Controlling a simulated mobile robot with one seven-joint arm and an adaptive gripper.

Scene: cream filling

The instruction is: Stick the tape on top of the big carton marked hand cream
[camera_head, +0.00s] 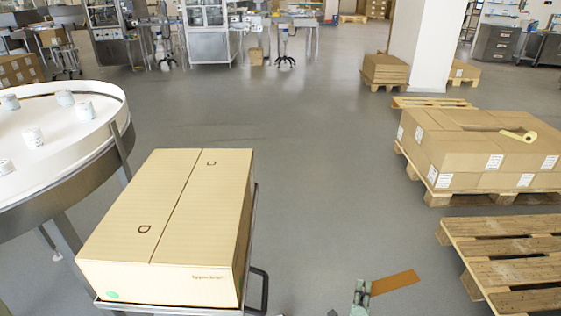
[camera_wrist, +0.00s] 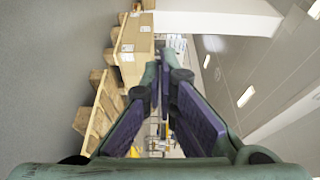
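The big carton (camera_head: 170,220) stands upright in the head view at the lower left. Its top flaps are closed with a bare seam between them, and the small print on its front side is too small to read surely. A flat brown strip of tape (camera_head: 396,282) sticks out to the right from my gripper (camera_head: 361,290), at the bottom of the head view. My gripper is to the right of the carton, apart from it. In the wrist view its fingers (camera_wrist: 160,75) come close together at the tips; the tape is not clear there.
The carton rests on a cart with a dark handle (camera_head: 262,290). A round white table (camera_head: 60,150) with several small jars is at the left. Pallets with cartons (camera_head: 470,150), a yellow roll (camera_head: 517,136) on top, and an empty pallet (camera_head: 510,260) are at the right. Grey floor lies between.

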